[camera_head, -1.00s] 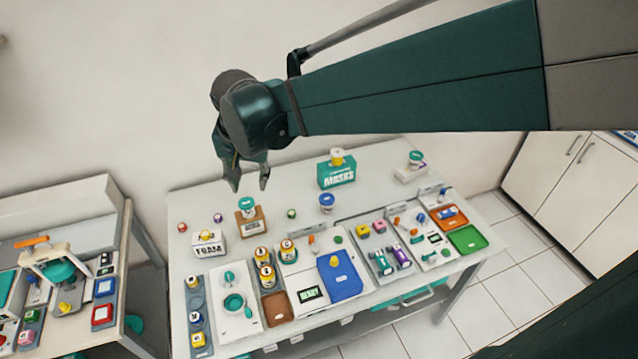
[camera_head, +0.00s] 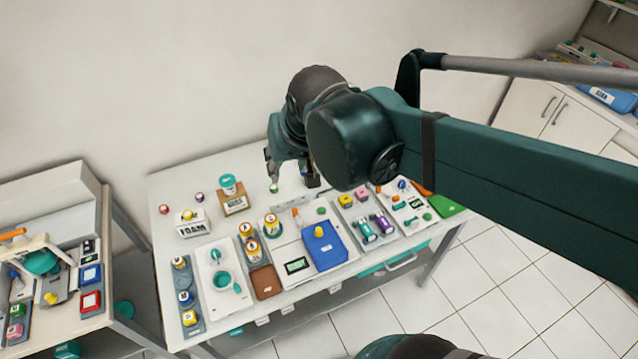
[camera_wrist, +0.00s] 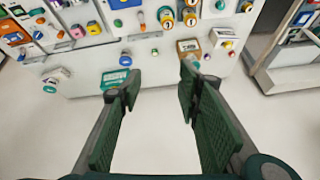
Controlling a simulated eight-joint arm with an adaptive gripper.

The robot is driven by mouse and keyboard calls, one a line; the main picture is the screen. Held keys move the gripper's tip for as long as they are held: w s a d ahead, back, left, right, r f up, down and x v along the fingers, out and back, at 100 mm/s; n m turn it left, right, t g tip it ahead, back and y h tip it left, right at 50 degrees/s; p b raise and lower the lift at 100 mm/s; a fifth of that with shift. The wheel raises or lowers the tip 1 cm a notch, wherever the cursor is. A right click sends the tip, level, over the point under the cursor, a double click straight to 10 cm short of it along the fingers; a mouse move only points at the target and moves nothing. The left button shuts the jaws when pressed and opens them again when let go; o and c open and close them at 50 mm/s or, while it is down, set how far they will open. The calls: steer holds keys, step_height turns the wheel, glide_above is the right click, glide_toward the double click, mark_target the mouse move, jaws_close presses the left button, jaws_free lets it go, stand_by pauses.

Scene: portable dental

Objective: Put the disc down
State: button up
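My gripper (camera_head: 291,180) is over the back part of the table in the head view, with its fingers pointing down. In the wrist view its two fingers (camera_wrist: 156,82) are wide apart, with nothing between them. I cannot tell which thing is the disc. Small round pieces stand loose on the table: a green one (camera_head: 273,188) close to the left finger, a purple one (camera_head: 199,197) and a red one (camera_head: 164,209). The green piece also shows in the wrist view (camera_wrist: 154,51), beyond the fingertips.
The white table (camera_head: 160,180) carries a FOAM box (camera_head: 192,224), a brown box (camera_head: 234,203) with a teal-lidded jar, a blue tray (camera_head: 325,252) and several small bottles. The wrist view shows a teal box (camera_wrist: 113,78) by the left finger and a blue-topped jar (camera_wrist: 125,60).

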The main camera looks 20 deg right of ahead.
steer(key=s+d+f+n+t, duration=0.1)
steer(key=s+d, duration=0.3)
steer(key=s, duration=0.3)
steer(key=shift+d+f+n, duration=0.15)
steer(key=shift+f+n, duration=0.15)
steer(key=shift+n, duration=0.1)
steer(key=shift+f, duration=0.15)
step_height(320, 180, down, 5)
steer(key=b, duration=0.5)
steer(key=shift+f+b, duration=0.2)
steer(key=shift+b, duration=0.1)
stand_by(0.8)
